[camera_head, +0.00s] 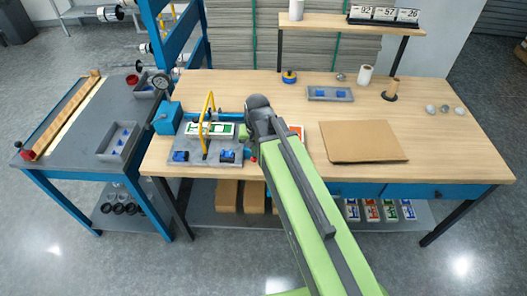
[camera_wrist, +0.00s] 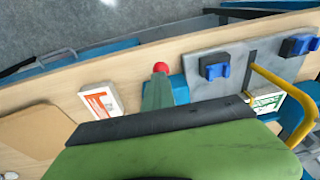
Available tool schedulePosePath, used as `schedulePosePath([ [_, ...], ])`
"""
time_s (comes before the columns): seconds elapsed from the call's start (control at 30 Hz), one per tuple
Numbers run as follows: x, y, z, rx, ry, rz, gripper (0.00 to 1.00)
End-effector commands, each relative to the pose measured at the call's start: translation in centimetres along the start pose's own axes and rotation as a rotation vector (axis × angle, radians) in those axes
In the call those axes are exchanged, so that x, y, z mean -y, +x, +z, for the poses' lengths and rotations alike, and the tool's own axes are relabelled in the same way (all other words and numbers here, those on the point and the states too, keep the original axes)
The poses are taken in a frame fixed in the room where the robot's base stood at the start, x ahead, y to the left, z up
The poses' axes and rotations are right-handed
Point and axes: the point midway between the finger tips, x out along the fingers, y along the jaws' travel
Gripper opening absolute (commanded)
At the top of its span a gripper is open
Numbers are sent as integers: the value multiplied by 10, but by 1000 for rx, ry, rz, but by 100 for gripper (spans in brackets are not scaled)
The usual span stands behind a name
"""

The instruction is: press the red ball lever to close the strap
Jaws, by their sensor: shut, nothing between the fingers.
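The yellow strap (camera_wrist: 282,83) arches over a green-and-white box (camera_wrist: 266,100). In the head view the yellow strap (camera_head: 207,118) stands upright over the box on the plate. The ball (camera_head: 252,159) is small and partly hidden by my arm there.
Blue clips (camera_head: 180,156) sit on the plate's front. An orange-and-white box (camera_wrist: 101,102) lies on the wooden table beside my gripper. A brown cardboard sheet (camera_head: 362,141) lies to the right. A grey tray (camera_head: 330,94) stands behind. The table's right side is mostly clear.

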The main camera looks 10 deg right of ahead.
Motion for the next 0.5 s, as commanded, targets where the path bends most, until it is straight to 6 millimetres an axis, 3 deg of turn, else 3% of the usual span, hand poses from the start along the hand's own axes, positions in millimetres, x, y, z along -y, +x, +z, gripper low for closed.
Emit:
schedulePosePath([
  [0.5,-1,6,3,2,4,-1,0],
])
